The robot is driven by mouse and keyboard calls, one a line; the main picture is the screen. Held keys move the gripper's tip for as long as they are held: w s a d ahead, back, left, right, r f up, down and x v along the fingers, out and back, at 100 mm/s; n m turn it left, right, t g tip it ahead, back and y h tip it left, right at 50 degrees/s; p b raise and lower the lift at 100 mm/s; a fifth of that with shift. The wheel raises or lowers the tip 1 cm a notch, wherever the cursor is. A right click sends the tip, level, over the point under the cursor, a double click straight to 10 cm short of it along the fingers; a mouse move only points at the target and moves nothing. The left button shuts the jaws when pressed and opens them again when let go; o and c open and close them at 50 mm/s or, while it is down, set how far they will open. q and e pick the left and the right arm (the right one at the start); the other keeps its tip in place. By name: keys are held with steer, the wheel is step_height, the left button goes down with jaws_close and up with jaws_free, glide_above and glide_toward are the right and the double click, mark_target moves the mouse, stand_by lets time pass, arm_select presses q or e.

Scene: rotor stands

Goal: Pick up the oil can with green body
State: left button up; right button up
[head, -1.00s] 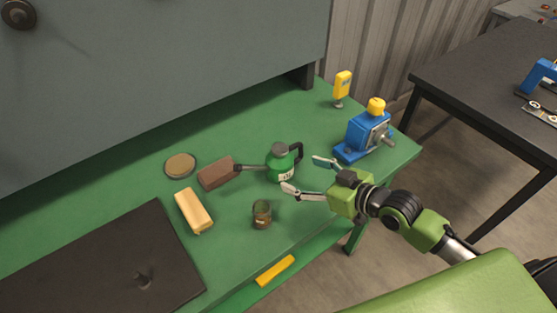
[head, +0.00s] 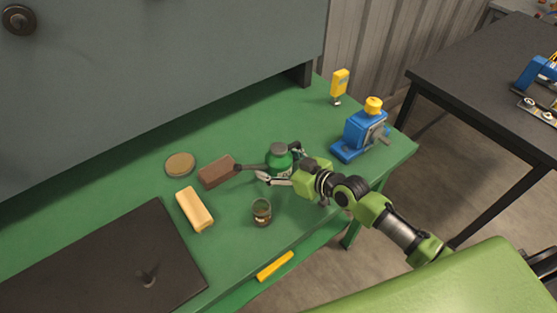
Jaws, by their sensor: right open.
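The oil can with green body (head: 279,158) stands upright on the green bench, with a grey cap and a dark handle on its right side. My right gripper (head: 278,169) is at the can, coming from the lower right. Its fingers are open, one in front of the can's lower body and the other near the handle side, partly hidden behind the can. I cannot tell whether the fingers touch the can. My left gripper is not in view.
A brown-headed brush (head: 216,171) lies close left of the can, its handle pointing at it. A small glass jar (head: 262,211) stands just in front. A tan block (head: 194,209), a round lid (head: 180,164) and a blue machine (head: 361,134) are also on the bench (head: 130,190).

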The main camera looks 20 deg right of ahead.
steer(key=shift+c, duration=0.5)
steer(key=c, duration=1.3)
steer(key=shift+r, duration=0.1)
